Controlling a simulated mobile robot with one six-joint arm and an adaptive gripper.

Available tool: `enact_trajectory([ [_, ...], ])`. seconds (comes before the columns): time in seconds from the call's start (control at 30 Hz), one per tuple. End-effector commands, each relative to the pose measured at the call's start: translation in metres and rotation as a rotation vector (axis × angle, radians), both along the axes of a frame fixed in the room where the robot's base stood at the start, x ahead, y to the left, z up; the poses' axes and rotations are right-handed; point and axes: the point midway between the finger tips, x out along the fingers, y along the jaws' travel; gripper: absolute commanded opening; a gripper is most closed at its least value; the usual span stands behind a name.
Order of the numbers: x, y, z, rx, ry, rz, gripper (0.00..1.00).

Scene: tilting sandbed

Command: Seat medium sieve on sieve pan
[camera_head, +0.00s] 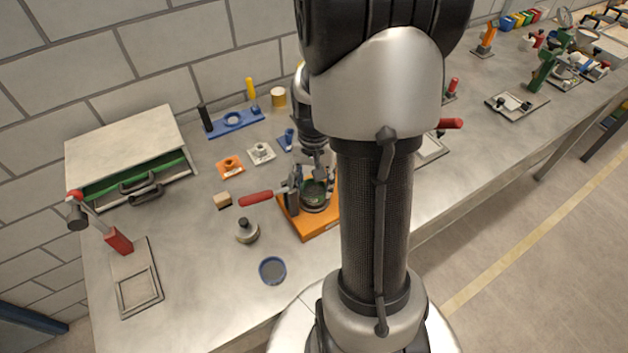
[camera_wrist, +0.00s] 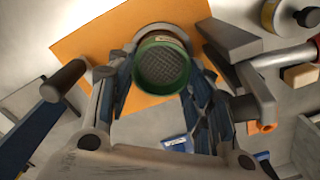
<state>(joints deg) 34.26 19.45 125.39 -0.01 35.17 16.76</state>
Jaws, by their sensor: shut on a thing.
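The medium sieve, a green ring with a grey mesh, shows in the wrist view (camera_wrist: 163,66) and in the head view (camera_head: 313,188). My gripper (camera_wrist: 158,75) is shut on it, with one finger at either side of the ring. My gripper (camera_head: 311,180) is over the orange base plate (camera_head: 322,227) in the head view. A grey round rim, which looks like the sieve pan (camera_wrist: 152,30), shows just beyond the green ring. The sieve overlaps most of it, so I cannot tell whether the two touch.
A red-handled lever (camera_head: 256,198) sticks out left of the orange plate. A blue round sieve (camera_head: 272,270), a knobbed weight (camera_head: 246,231) and a small wooden block (camera_head: 222,200) lie to the left.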

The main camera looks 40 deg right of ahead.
Motion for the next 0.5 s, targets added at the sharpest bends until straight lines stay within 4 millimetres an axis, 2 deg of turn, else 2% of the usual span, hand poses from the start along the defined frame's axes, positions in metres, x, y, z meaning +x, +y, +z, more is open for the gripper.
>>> enact_trajectory([
  [0.5,0.0001,-0.0001,-0.0041,0.0,0.0,0.0,0.23],
])
